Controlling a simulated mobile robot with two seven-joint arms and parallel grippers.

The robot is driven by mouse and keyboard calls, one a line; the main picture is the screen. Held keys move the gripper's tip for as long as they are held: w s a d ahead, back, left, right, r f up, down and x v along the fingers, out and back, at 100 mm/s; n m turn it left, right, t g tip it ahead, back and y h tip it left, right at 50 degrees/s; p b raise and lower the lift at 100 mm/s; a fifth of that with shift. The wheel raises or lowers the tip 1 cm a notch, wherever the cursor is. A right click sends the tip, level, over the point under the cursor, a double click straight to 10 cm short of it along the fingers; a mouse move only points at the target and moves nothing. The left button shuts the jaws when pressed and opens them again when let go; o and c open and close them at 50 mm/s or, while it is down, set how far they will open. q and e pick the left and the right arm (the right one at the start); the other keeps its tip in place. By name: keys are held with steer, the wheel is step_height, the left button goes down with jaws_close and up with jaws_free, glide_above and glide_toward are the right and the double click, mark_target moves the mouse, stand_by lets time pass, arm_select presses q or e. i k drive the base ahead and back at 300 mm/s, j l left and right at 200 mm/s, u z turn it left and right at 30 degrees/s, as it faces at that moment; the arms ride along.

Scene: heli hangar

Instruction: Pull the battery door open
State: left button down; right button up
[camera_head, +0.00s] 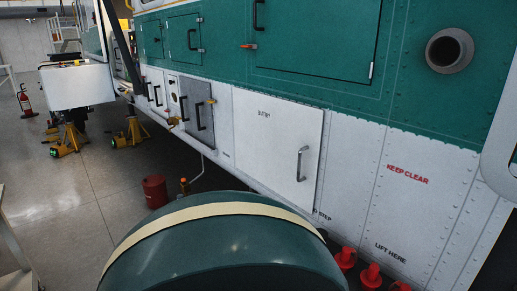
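The battery door (268,147) is a light grey panel marked "BATTERY" on the lower white side of the helicopter, right of the picture's middle. It looks closed, nearly flush with the side around it. Its dark upright bar handle (301,164) sits near the door's right edge, and nothing touches it. Neither of my grippers shows in the head view.
A large green rounded body with a cream stripe (215,212) fills the bottom middle, below the door. Red plugs (371,275) stand at the lower right. A red can (155,191) and yellow jacks (68,140) stand on the left floor. Open floor (60,200) lies left.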

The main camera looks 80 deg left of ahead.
mark_target(277, 141)
steer(key=j+u, duration=0.1)
steer(key=u, duration=2.3)
steer(key=j, duration=0.05)
